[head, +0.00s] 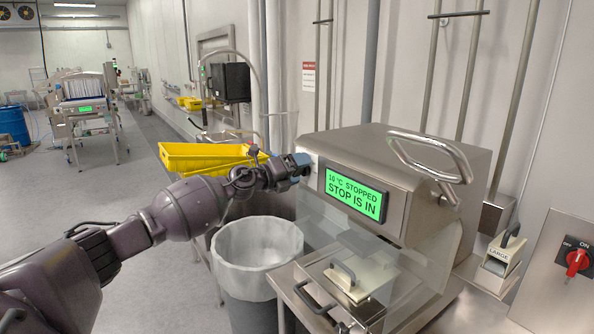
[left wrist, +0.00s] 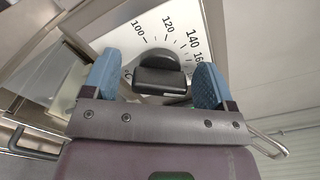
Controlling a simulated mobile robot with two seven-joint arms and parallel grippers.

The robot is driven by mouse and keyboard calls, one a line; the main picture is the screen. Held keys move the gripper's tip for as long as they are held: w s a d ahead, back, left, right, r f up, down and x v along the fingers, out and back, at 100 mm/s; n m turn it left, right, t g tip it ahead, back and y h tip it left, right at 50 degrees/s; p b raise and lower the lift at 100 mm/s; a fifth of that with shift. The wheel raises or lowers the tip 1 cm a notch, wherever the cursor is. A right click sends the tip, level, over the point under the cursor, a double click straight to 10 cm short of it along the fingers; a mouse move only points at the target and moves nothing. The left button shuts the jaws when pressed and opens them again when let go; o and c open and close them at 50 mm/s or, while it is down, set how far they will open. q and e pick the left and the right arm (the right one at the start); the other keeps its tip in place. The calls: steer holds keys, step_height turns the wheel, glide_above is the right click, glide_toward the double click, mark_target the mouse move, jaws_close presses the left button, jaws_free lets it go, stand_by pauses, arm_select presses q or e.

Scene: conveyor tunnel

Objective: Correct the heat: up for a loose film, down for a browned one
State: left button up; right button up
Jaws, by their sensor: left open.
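The steel machine (head: 450,150) has a green display (head: 354,195) reading "10 °C STOPPED" and "STOP IS IN". A dark heat knob (left wrist: 160,75) sits on a white dial plate (left wrist: 140,32) with marks 100, 120, 140 and 160 visible. My left gripper (head: 301,165) is at the machine's left end, beside the display. In the left wrist view its blue fingers (left wrist: 156,80) are open, one on each side of the knob, with gaps showing. The knob's exact setting cannot be read. No film is visible. My right gripper is out of view.
A clear guard (head: 420,272) hangs below the display. Under it is a handled block (head: 352,283); another marked "LARGE" (head: 497,252) sits at right. A red switch (head: 577,262) is on the right. A lined bin (head: 257,245) and yellow crate (head: 200,160) stand left.

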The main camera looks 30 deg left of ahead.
arm_select(q)
steer(key=b+v, duration=0.1)
steer(key=v, duration=0.9)
steer(key=shift+s, duration=0.4)
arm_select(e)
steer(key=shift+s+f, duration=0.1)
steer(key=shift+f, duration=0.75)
arm_select(q)
steer(key=shift+a, duration=0.1)
